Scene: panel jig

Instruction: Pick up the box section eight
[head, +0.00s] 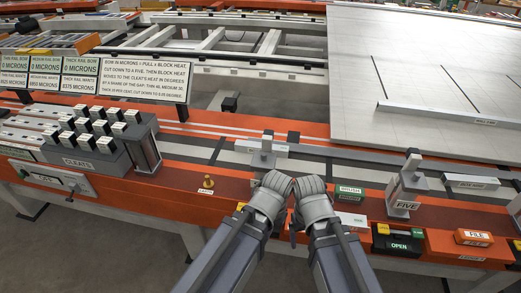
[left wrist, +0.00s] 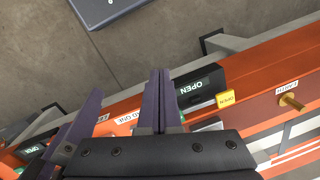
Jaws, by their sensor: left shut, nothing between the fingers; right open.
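A pale grey bar (head: 478,184) with a small label lies on the orange bench at the right; I cannot surely read its label as box section eight. A longer pale bar (head: 435,113) with a label lies on the large white panel. My left gripper (head: 274,181) is shut and empty over the front of the bench, in the middle of the head view. My right gripper (head: 311,187) is open and empty close beside it, well left of the grey bar. In the left wrist view the shut fingers (left wrist: 158,98) show above the bench edge.
A grey block labelled FIVE (head: 406,190) stands between my right gripper and the grey bar. A black box marked OPEN (head: 397,241) and an orange FILE box (head: 473,237) sit at the front. The cleat rack (head: 90,150) and brass knob (head: 207,182) are left.

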